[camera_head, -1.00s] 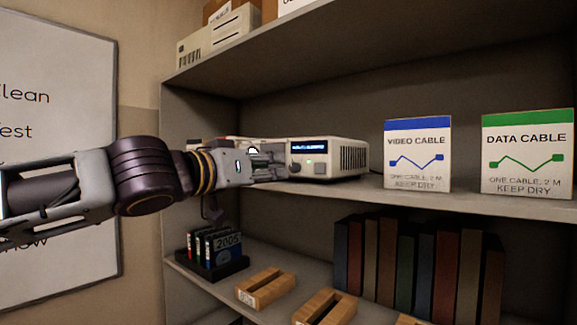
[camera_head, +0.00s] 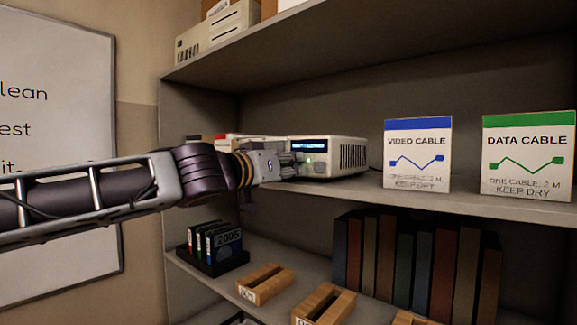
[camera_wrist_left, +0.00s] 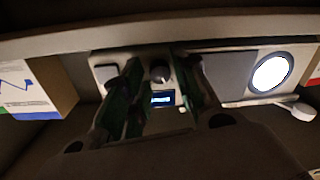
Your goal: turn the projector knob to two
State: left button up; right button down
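The white projector unit (camera_head: 343,157) stands on the middle shelf with a lit blue display and a small green light on its front. Its dark round knob (camera_wrist_left: 159,73) and display (camera_wrist_left: 162,98) show in the left wrist view, which appears upside down; the display text is too small to read. My left gripper (camera_head: 295,160) is right at the front of the unit, covering the knob in the head view. In the left wrist view its two fingers (camera_wrist_left: 160,88) are apart, on either side of the knob; contact cannot be told. My right gripper is out of view.
Video cable (camera_head: 417,153) and data cable (camera_head: 528,156) boxes stand to the right on the same shelf. A bright round lens (camera_wrist_left: 270,73) is beside the knob panel. The upper shelf (camera_head: 370,35) is above. Books (camera_head: 420,265) and wooden holders (camera_head: 265,284) are below.

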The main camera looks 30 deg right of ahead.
pick_arm(q)
grip_shut()
jog(key=shift+m, duration=2.9)
grip_release()
